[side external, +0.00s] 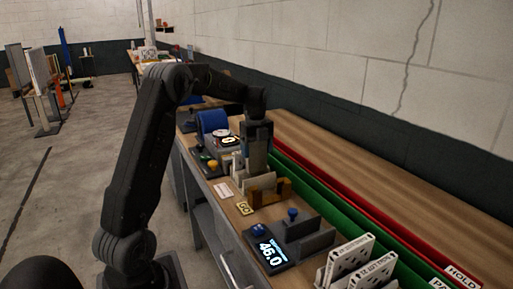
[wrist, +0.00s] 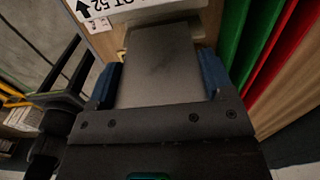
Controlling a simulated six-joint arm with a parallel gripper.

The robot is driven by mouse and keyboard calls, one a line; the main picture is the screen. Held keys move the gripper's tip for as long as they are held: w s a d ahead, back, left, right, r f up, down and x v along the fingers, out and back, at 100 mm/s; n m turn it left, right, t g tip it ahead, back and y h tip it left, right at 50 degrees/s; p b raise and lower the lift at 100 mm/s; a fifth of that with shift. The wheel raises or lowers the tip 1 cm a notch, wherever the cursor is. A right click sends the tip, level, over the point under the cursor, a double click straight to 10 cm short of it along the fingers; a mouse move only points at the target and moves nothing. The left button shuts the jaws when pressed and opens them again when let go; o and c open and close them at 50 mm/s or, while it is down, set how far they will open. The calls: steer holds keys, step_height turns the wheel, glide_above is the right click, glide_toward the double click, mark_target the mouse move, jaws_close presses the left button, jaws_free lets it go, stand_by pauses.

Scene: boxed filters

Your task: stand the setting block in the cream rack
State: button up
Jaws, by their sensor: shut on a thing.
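The setting block is a plain grey slab (wrist: 160,70), seen large between the blue-padded fingers in the wrist view. My gripper (wrist: 160,88) is shut on it. In the side view my gripper (side external: 257,138) points down over the bench, with the block (side external: 258,158) below it. The cream rack (side external: 264,181) is low on the bench, at or just under the block's lower end. An ochre piece (side external: 271,193) stands at its near side. I cannot tell whether the block touches the rack or is inside it; the lower end is hidden.
A gauge reading 46.0 (side external: 270,252) and a grey fixture (side external: 304,238) stand nearer the camera. White boxed filters (side external: 352,262) are at the front. Green (side external: 330,212) and red (side external: 345,195) channels run along the right. A blue roll (side external: 212,122) is behind my gripper.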

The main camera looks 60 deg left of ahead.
mark_target(257, 170)
steer(key=shift+f, duration=1)
steer(key=shift+f, duration=0.7)
steer(key=shift+f, duration=0.75)
steer(key=shift+f, duration=0.35)
steer(key=shift+f, duration=0.2)
stand_by(0.3)
steer(key=o, duration=1.3)
steer(key=shift+f, duration=0.1)
